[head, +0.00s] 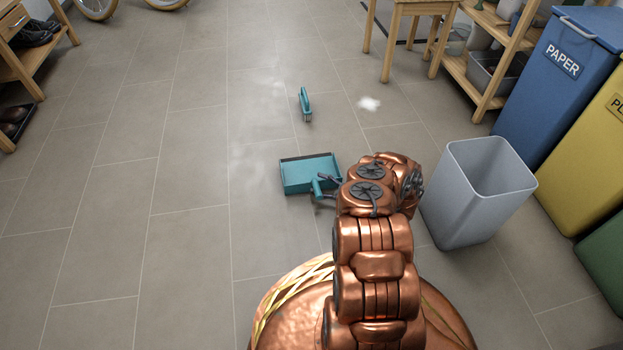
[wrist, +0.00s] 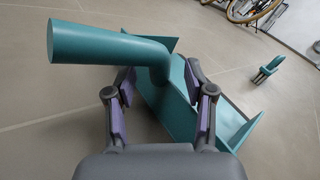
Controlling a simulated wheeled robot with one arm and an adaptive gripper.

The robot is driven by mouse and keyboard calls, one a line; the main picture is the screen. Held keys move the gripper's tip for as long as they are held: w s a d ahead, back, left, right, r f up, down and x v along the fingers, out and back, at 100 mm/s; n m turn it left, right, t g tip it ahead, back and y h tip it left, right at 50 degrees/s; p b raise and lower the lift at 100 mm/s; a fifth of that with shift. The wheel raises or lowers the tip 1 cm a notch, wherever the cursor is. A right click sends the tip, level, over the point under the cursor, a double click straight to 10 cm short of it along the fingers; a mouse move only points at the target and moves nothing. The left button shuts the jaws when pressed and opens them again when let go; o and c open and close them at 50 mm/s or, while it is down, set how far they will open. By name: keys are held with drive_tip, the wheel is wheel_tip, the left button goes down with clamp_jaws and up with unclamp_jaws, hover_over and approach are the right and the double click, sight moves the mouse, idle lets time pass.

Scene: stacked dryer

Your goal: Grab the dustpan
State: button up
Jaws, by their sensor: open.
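The teal dustpan (head: 308,172) lies on the tiled floor in front of me in the head view, with its short handle (head: 318,187) towards my arm. In the wrist view the dustpan's pan (wrist: 178,108) fills the middle, and its thick round handle (wrist: 105,42) rises to the upper left, close to the camera. My gripper (wrist: 162,100) is open. Its purple-padded fingers stand to either side of the bent neck of the handle, with gaps visible. In the head view my gripper (head: 328,190) is small and partly hidden by my own arm.
A teal hand brush (head: 305,104) lies beyond the dustpan. A grey bin (head: 462,205) stands close to the right of my arm, with blue (head: 545,85) and yellow (head: 590,165) bins behind it. The floor to the left is clear.

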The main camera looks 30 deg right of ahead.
drive_tip(key=shift+w+a, duration=0.4)
drive_tip(key=shift+w, duration=0.2)
drive_tip(key=shift+c, duration=0.5)
clamp_jaws()
